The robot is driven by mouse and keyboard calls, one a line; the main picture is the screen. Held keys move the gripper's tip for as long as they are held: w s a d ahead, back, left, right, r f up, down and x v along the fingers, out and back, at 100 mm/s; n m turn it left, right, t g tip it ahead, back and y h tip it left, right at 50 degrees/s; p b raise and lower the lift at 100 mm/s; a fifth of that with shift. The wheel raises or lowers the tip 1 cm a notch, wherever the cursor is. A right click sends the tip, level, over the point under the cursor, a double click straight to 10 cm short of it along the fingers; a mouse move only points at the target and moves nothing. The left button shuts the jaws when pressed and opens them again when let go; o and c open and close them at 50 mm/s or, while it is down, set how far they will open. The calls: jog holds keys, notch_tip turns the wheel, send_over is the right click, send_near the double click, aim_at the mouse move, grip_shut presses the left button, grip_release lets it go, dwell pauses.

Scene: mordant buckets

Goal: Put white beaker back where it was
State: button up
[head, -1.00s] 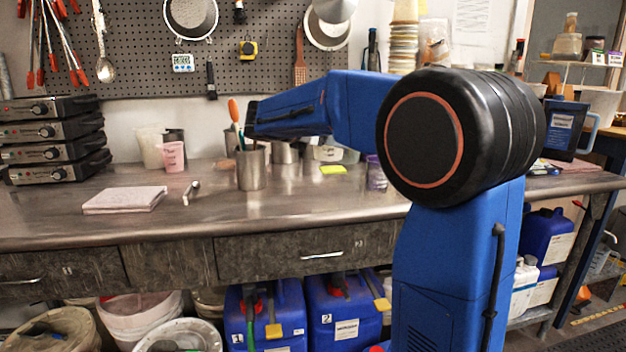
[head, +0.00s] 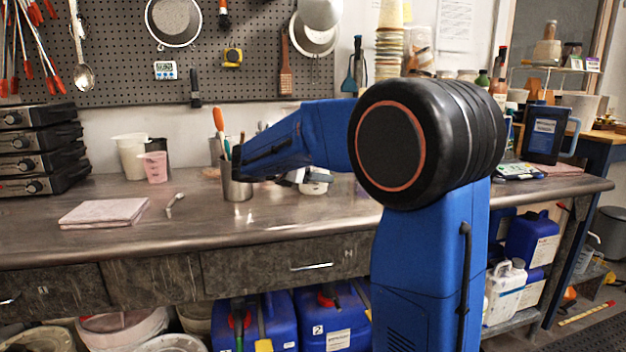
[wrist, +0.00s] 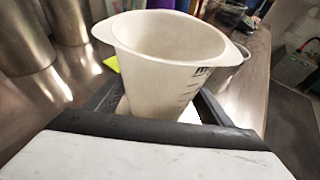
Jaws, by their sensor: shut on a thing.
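A white beaker (wrist: 165,62) with dark graduation marks and a pouring lip stands upright between the fingers of my gripper (wrist: 160,98) in the wrist view. The gripper is shut on it. The beaker's lower part is hidden by the gripper body. In the head view my arm hides the gripper, and I cannot tell whether a white shape (head: 314,186) below the arm is this beaker. Another whitish jug (head: 131,158) stands at the left of the bench, behind a pink beaker (head: 155,168).
A steel cup (head: 237,188) holding tools stands by my forearm. Steel vessels (wrist: 22,40) and a yellow-green pad (wrist: 112,64) are near the held beaker. A pink folded cloth (head: 104,213) and a small metal item (head: 174,204) lie on the bench (head: 215,228). Its front left is mostly clear.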

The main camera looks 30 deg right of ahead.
jog(key=shift+f, duration=0.55)
jog(key=o, duration=1.6)
jog(key=shift+f, duration=0.15)
jog(key=shift+c, duration=0.2)
jog(key=shift+a+r, duration=0.2)
jog(key=v, duration=1.1)
jog(key=shift+s+a+r, duration=0.15)
jog(key=shift+s+a, duration=0.05)
